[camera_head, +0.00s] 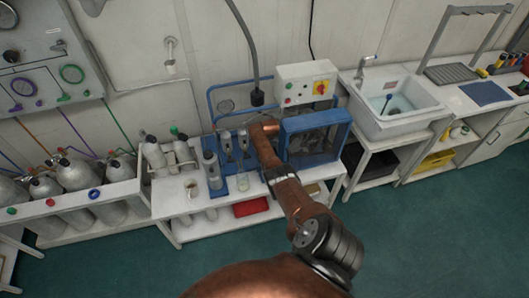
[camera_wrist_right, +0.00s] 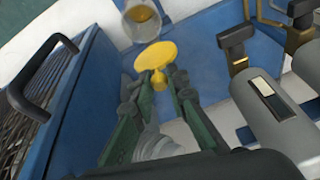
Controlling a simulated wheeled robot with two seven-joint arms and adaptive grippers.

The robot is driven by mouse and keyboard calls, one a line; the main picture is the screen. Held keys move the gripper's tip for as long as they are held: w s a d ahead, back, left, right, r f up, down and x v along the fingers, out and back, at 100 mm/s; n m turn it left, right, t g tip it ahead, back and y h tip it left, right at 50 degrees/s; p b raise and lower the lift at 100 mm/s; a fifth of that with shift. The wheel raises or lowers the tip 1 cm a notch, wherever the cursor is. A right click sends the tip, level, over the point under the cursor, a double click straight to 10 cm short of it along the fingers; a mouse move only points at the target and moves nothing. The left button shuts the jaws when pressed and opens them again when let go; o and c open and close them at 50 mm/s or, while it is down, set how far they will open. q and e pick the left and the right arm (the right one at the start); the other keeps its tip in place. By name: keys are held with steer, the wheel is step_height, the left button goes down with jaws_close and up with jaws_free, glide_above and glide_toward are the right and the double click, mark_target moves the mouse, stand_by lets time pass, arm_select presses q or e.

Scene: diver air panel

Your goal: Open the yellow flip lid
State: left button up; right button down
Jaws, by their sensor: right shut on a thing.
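The yellow flip lid (camera_wrist_right: 157,57) shows in the right wrist view as a flat round disc with a narrow yellow part below it. My right gripper (camera_wrist_right: 165,78) has its dark green fingers on either side of that narrow part, just under the disc, and is shut on the lid. What lies below the lid is partly hidden by the fingers. In the head view my right arm reaches over the workbench beside the blue caged machine, and its gripper and the lid cannot be made out there. My left gripper is not in view.
The blue caged machine (camera_head: 316,139) stands right of my arm, its black handle (camera_wrist_right: 38,105) close in the wrist view. A clear cup (camera_wrist_right: 143,20) is behind the lid. A grey cylinder (camera_wrist_right: 278,115) stands to the right. A control box (camera_head: 306,83) sits behind.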

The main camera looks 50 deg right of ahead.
steer(key=shift+w+d+r, duration=0.1)
steer(key=shift+w+r, duration=0.1)
steer(key=shift+w, duration=0.05)
steer(key=c, duration=2.3)
jaws_free()
steer(key=o, duration=0.3)
steer(key=shift+f, duration=0.2)
steer(key=shift+o, duration=0.6)
steer(key=shift+s, duration=0.1)
steer(key=v, duration=1.2)
